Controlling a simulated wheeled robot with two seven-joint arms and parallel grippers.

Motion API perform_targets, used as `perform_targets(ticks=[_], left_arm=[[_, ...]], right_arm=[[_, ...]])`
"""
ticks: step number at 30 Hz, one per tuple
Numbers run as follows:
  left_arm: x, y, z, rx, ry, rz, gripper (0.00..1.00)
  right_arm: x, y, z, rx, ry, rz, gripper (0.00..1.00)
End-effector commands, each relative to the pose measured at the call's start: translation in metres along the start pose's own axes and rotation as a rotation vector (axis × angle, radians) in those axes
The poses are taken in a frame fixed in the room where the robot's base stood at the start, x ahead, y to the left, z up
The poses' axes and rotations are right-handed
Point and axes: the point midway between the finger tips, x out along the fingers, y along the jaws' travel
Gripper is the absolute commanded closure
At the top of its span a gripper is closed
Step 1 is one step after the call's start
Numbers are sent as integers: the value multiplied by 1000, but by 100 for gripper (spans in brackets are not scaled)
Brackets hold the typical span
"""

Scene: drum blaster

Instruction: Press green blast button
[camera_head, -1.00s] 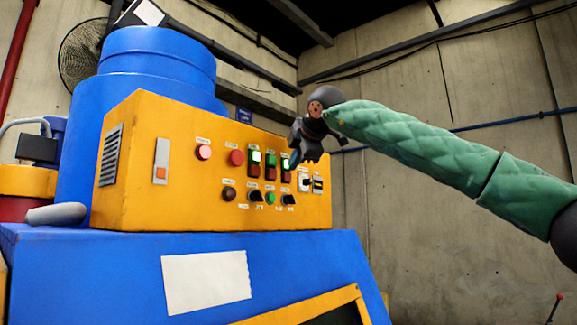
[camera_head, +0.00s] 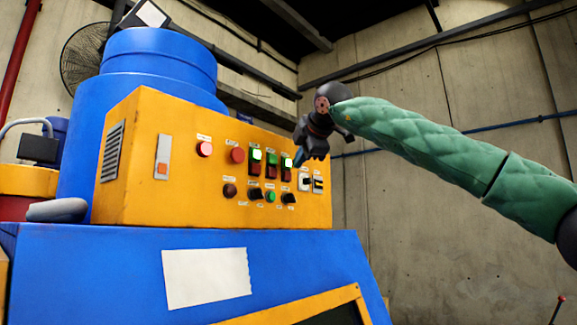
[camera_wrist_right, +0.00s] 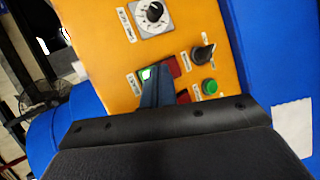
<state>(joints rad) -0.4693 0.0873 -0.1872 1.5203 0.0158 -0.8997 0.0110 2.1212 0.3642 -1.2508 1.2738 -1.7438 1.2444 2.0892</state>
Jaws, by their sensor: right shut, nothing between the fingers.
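The yellow control panel (camera_head: 215,165) carries several buttons and switches. A round green button (camera_head: 270,196) sits in its lower row between dark knobs; it also shows in the right wrist view (camera_wrist_right: 210,87). Green-and-red rocker pairs are in the upper row, one with a lit green part (camera_head: 287,160). My right gripper (camera_head: 299,158) is shut and empty, its tips in front of the upper right of the panel. In the wrist view its fingers (camera_wrist_right: 156,82) overlap a lit green-and-red pair and partly hide it. I cannot tell whether they touch. My left gripper is not in view.
The panel stands on a blue machine body (camera_head: 110,265) with a white sheet (camera_head: 207,278) on its front. A blue drum (camera_head: 155,75) rises behind the panel. The space to the panel's right is open up to the concrete wall (camera_head: 460,220).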

Motion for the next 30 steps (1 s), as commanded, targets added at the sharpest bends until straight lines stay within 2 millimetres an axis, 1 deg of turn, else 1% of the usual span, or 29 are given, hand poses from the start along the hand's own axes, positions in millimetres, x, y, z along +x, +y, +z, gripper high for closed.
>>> perform_targets(ticks=[4, 8, 21, 25, 30], left_arm=[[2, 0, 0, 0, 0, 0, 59], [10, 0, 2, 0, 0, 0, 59], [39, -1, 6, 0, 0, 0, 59], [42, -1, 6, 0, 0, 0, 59], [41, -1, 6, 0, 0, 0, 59]], right_arm=[[-1, -2, 1, 0, 0, 0, 100], [-5, -6, 4, 1, 0, 1, 100], [-33, -21, 18, 0, 0, 1, 100], [-39, -22, 21, 1, 0, 1, 100], [-40, -21, 21, 0, 0, 0, 100]])
